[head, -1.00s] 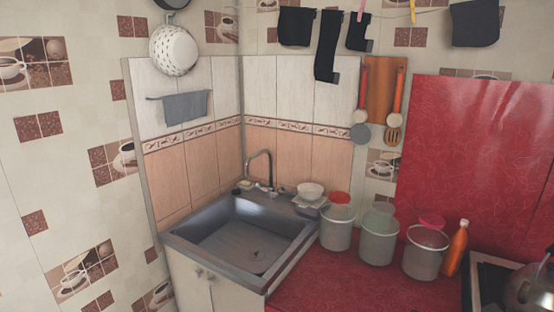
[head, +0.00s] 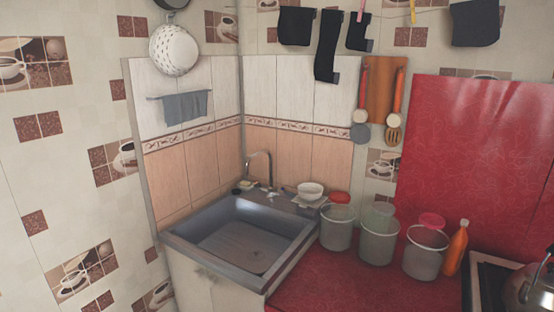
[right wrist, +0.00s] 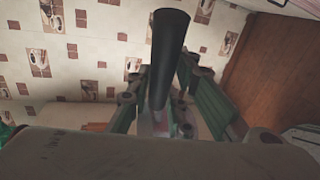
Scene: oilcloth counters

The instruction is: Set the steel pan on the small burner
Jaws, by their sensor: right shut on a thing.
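In the right wrist view my right gripper (right wrist: 160,105) is shut on a dark, round handle (right wrist: 170,45). The handle sticks up between the fingers toward the top of the view. The body it belongs to is hidden, so I cannot see the steel pan itself. In the head view a corner of the stove (head: 487,268) shows at the lower right edge. A shiny steel kettle-like vessel (head: 528,288) stands over it, cut off by the frame. The small burner is not in view. Neither gripper shows in the head view.
A steel sink (head: 240,245) fills the corner. The counter's front part is clear. A red panel (head: 480,150) stands behind.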

